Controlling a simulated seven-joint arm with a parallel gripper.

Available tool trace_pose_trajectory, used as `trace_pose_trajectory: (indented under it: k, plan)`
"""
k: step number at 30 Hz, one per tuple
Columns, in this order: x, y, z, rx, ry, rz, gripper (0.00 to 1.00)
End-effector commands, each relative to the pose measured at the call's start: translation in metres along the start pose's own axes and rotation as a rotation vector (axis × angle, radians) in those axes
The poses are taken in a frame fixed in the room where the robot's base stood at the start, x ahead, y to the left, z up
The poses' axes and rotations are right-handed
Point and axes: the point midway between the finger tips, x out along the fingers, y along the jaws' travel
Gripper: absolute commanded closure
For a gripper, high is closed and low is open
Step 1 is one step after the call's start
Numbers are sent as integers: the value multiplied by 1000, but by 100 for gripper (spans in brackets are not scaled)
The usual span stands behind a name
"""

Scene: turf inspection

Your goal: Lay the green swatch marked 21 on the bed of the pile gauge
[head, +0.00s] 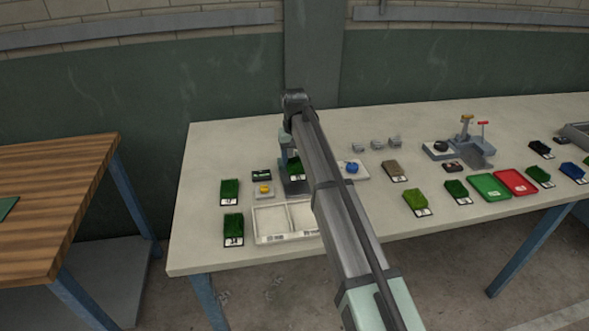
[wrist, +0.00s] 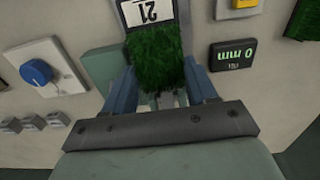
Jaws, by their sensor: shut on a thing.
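The green swatch marked 21 (wrist: 156,55) is between the two blue fingers of my gripper (wrist: 162,82) in the wrist view, its white label pointing away from my palm. In the head view, the swatch (head: 297,168) shows partly beside my arm, with my gripper (head: 290,158) over it. The pile gauge (head: 292,187) shows as a dark base just below the swatch, partly hidden by my arm. A grey-green part (wrist: 103,68), which may belong to the gauge, lies left of the swatch in the wrist view. I cannot tell whether the swatch touches the bed.
A display (wrist: 233,54) reads 0 mm. Near it is a box with a yellow button (head: 264,189). A blue knob (head: 352,168) on a white plate stands to the right. A white divided tray (head: 271,237) lies in front. Several other swatches lie left and right.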

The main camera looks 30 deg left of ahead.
Motion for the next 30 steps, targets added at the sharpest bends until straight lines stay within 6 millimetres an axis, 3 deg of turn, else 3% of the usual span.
trace_pose_trajectory:
  k: [12,24,25,28,30]
  plan:
    - [40,0,0,-1,0,0,71]
    - [44,0,0,-1,0,0,71]
    - [43,0,0,-1,0,0,41]
    - [43,0,0,-1,0,0,32]
    - [43,0,0,-1,0,0,32]
